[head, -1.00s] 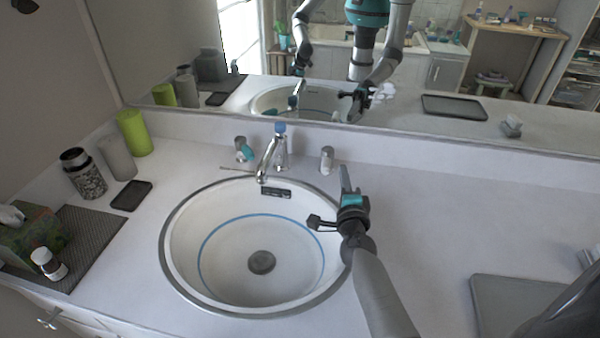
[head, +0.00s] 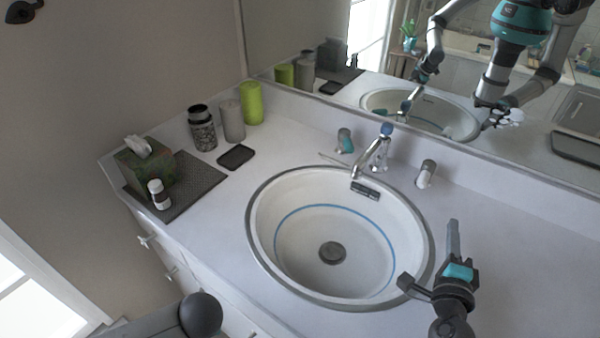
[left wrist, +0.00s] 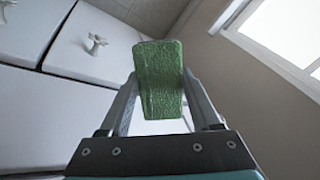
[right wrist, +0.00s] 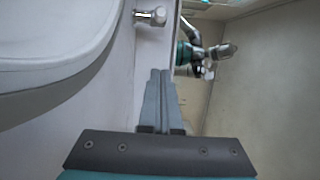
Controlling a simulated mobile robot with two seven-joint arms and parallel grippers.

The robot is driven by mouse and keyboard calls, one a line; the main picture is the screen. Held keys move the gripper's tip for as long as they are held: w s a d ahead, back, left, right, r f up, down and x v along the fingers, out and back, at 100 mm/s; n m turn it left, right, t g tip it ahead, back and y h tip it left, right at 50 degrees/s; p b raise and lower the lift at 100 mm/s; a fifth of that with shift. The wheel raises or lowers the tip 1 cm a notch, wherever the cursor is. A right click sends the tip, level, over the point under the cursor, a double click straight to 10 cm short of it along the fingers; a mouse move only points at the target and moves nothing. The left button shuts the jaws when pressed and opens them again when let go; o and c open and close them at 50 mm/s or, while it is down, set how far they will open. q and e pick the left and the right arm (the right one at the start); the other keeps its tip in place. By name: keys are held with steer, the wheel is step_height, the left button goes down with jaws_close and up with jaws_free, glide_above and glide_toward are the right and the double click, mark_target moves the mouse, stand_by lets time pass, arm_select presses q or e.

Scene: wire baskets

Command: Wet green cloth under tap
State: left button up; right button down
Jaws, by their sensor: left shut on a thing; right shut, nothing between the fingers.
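The green cloth (left wrist: 160,78) is held in my left gripper (left wrist: 160,92), which is shut on it, in the left wrist view. It hangs in front of white drawers, away from the sink in that view. The chrome tap (head: 372,158) stands behind the round white sink (head: 300,225), with its spout over the back rim. A left handle (head: 345,140) and a right handle (head: 426,173) flank the tap. My right gripper (head: 453,238) is shut and empty, beside the right rim of the sink; its fingers also show together in the right wrist view (right wrist: 160,95). The cloth does not show in the head view.
On the counter at left are a tissue box (head: 150,168), a small bottle (head: 159,195), a dark mat (head: 205,172), a patterned cup (head: 202,130), a grey candle (head: 232,122), a green candle (head: 251,103) and a black dish (head: 235,157). A mirror (head: 300,40) runs behind. The sink is empty.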

mark_target(425, 174)
arm_select(q)
steer(key=shift+f, duration=0.35)
arm_select(e)
steer(key=shift+d+f+n+y, duration=0.2)
steer(key=shift+n+y, duration=0.1)
steer(key=shift+y, duration=0.1)
arm_select(q)
steer(key=shift+b, duration=0.3)
arm_select(e)
steer(key=shift+w+d, duration=0.2)
arm_select(q)
steer(key=shift+f+b, duration=0.7)
steer(key=shift+f, duration=0.1)
arm_select(e)
steer(key=x, duration=0.9)
steer(key=shift+w+r, duration=0.2)
steer(key=shift+w, duration=0.2)
arm_select(q)
steer(key=shift+r, duration=0.1)
arm_select(e)
steer(key=shift+w+a, duration=0.35)
steer(key=shift+a, duration=0.2)
steer(key=shift+w+a, duration=0.3)
steer(key=shift+a, duration=0.25)
steer(key=shift+w+a, duration=0.35)
steer(key=shift+a, duration=0.15)
